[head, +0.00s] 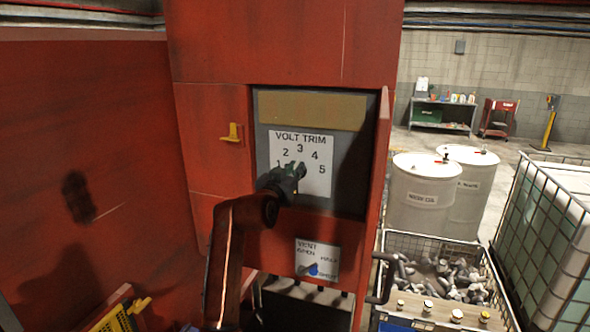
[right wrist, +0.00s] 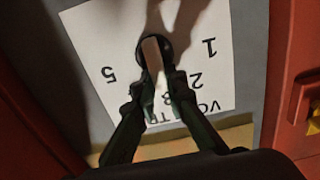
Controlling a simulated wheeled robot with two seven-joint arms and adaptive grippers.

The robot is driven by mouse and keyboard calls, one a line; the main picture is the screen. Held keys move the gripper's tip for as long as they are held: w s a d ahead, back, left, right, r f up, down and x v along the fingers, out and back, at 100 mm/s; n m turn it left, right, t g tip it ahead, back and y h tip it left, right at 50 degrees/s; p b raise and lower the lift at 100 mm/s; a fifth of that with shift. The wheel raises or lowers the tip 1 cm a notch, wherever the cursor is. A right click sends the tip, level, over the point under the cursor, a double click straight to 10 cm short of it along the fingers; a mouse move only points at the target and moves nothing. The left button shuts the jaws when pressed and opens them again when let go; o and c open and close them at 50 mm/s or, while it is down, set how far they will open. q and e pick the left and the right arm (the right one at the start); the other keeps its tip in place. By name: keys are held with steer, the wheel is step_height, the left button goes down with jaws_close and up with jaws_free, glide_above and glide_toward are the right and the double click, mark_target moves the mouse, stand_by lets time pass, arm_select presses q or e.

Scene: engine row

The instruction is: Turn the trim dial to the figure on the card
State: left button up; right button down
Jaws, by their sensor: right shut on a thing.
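The trim dial (right wrist: 152,48) is a small dark round knob with a pale bar across it. It sits on the white VOLT TRIM plate (head: 318,186), which is marked 1 to 5. In the right wrist view the plate appears upside down, and the bar runs roughly up and down, its lower end towards the partly hidden 3. My right gripper (head: 298,171) is shut on the dial; its fingers (right wrist: 153,72) lie on both sides of the bar. In the head view the gripper hides the dial. I cannot make out a card with a figure. My left gripper is not in view.
The plate sits in a recess in the red cabinet (head: 212,110), with an open door edge (head: 383,150) at right. A blank tan strip (head: 312,110) is above, a VENT plate (head: 317,257) with a blue knob below, and a yellow latch (head: 232,133) at left.

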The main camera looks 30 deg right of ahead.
steer(key=shift+n, duration=0.4)
steer(key=shift+w+a+f+n+p, duration=0.1)
steer(key=shift+w+a+n+p, duration=0.1)
steer(key=shift+n+p, duration=0.8)
steer(key=shift+w+a+f+n+p, duration=0.2)
steer(key=shift+n+p, duration=0.4)
steer(key=shift+n, duration=0.8)
steer(key=shift+w+a+n+p, duration=0.15)
steer(key=shift+w+n+p, duration=0.1)
steer(key=shift+n+p, duration=0.75)
steer(key=shift+n, duration=0.3)
steer(key=c, duration=2)
jaws_free()
steer(key=shift+o, duration=0.2)
